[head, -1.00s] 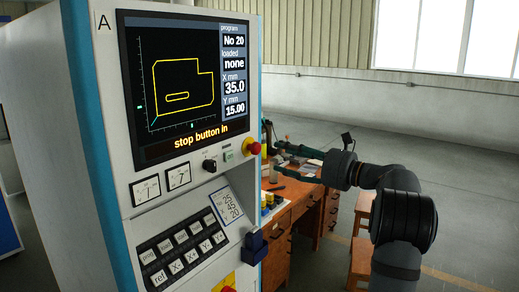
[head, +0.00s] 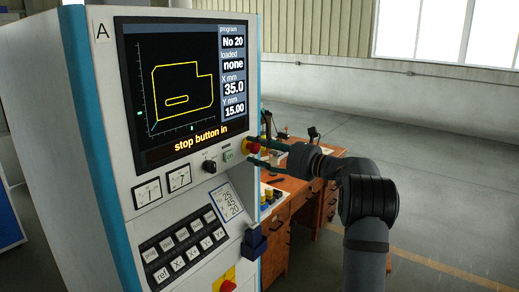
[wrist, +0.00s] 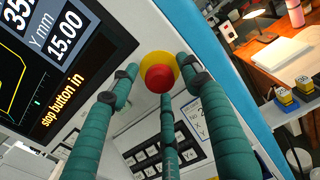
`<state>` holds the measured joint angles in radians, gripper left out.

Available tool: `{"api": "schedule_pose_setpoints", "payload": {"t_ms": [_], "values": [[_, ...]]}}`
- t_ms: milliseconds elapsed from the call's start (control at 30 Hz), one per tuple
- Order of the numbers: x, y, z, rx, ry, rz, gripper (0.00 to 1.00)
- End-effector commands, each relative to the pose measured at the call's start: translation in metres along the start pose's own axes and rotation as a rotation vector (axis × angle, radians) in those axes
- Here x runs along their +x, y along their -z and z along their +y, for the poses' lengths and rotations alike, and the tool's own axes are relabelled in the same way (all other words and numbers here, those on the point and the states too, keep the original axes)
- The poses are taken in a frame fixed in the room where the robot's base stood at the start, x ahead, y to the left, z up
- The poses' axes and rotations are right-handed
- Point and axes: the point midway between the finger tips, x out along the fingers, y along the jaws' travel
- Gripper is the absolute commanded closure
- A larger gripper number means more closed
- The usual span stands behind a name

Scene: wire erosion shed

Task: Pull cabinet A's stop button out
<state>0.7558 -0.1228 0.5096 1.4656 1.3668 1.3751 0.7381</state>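Cabinet A (head: 110,150) stands at the left, its screen (head: 180,85) reading "stop button in". A red mushroom button with a yellow base (head: 250,147) sits at the panel's right edge, partly covered by my fingers in the head view. In the wrist view the same red button (wrist: 160,78) is near the centre. My gripper (head: 262,152) is at this button. Its three green fingers (wrist: 160,82) are spread open, with tips left, right and below the red cap. I cannot tell whether any finger touches it.
A second red button on a yellow plate (head: 227,286) sits low on the cabinet. A black knob (head: 209,166), green button (head: 228,155) and keypad (head: 185,249) are close by. A wooden desk (head: 290,200) with small items stands behind. Open floor lies right.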

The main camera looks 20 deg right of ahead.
Motion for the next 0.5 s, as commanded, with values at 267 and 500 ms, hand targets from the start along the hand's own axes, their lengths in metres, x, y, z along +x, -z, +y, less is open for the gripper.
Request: {"api": "schedule_pose_setpoints", "payload": {"t_ms": [267, 500], "values": [[-0.0003, -0.0001, 0.0000, 0.000, 0.000, 0.000, 0.71], [-0.0003, -0.0001, 0.0001, 0.000, 0.000, 0.000, 0.85]]}}
